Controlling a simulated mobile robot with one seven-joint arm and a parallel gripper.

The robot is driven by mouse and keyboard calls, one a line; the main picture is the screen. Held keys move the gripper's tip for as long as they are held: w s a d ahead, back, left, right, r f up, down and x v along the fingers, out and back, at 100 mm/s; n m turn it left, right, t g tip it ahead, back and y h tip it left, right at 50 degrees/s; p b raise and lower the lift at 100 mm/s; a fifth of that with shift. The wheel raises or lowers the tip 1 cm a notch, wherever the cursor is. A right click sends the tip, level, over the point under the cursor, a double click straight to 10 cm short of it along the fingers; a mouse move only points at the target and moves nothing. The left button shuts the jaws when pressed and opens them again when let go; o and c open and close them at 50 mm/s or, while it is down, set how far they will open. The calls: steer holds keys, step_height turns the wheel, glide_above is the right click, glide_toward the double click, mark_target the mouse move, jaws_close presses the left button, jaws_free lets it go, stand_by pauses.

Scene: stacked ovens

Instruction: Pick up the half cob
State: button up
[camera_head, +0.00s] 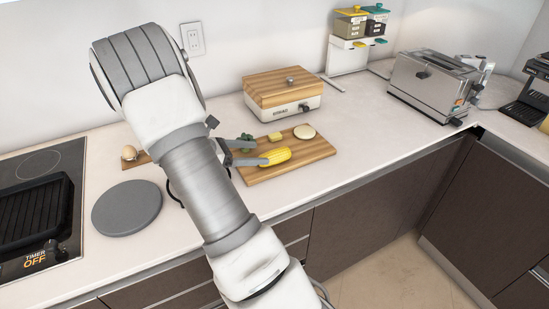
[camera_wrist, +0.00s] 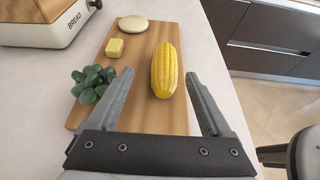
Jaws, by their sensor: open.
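The half cob (camera_head: 276,156) is yellow and lies on a wooden cutting board (camera_head: 310,155) on the counter. It also shows in the wrist view (camera_wrist: 165,70), lying lengthwise just ahead of my gripper. My gripper (camera_wrist: 159,75) is open and empty, with one finger to each side of the near part of the cob, nearer the right finger. In the head view my gripper (camera_head: 262,152) reaches over the board's left part from behind my arm. I cannot tell whether a finger touches the cob.
A yellow cube (camera_wrist: 115,48), a pale round piece (camera_wrist: 133,24) and green leaves (camera_wrist: 92,83) share the board. A bread box (camera_head: 283,92) stands behind it and a toaster (camera_head: 430,84) to the right. A grey round plate (camera_head: 127,207) and stove (camera_head: 40,205) are at left.

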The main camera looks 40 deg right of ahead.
mark_target(274, 156)
steer(key=shift+x, duration=0.85)
steer(key=x, duration=0.4)
steer(key=shift+s+f, duration=0.35)
steer(key=shift+s, duration=0.1)
steer(key=shift+d+f, duration=0.15)
steer(key=shift+d, duration=0.25)
jaws_close()
